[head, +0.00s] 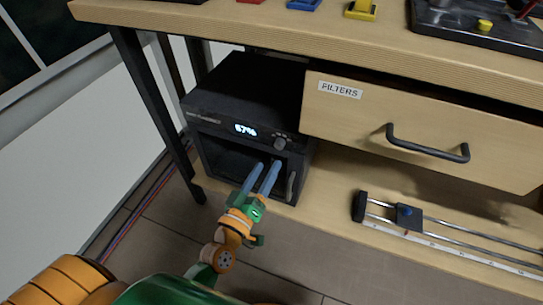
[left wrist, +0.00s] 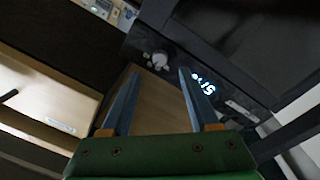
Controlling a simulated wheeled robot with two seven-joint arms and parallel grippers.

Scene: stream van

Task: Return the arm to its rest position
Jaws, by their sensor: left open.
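My left gripper (head: 265,167) is in the head view, low in front of a black cabinet with a lit percentage display. Its two blue fingers are apart, with nothing between them, and they point up toward the cabinet's front. In the left wrist view the gripper (left wrist: 158,72) is also open and empty, with the cabinet's knob and display just beyond the fingertips. Whether the fingers touch the cabinet I cannot tell. My right gripper is in neither view.
The black cabinet (head: 245,100) stands on a low wooden shelf under a wooden bench (head: 300,25). A drawer labelled FILTERS (head: 360,120) is partly open to its right. A slider rail (head: 450,232) lies on the shelf. Grey floor (head: 160,230) is open in front.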

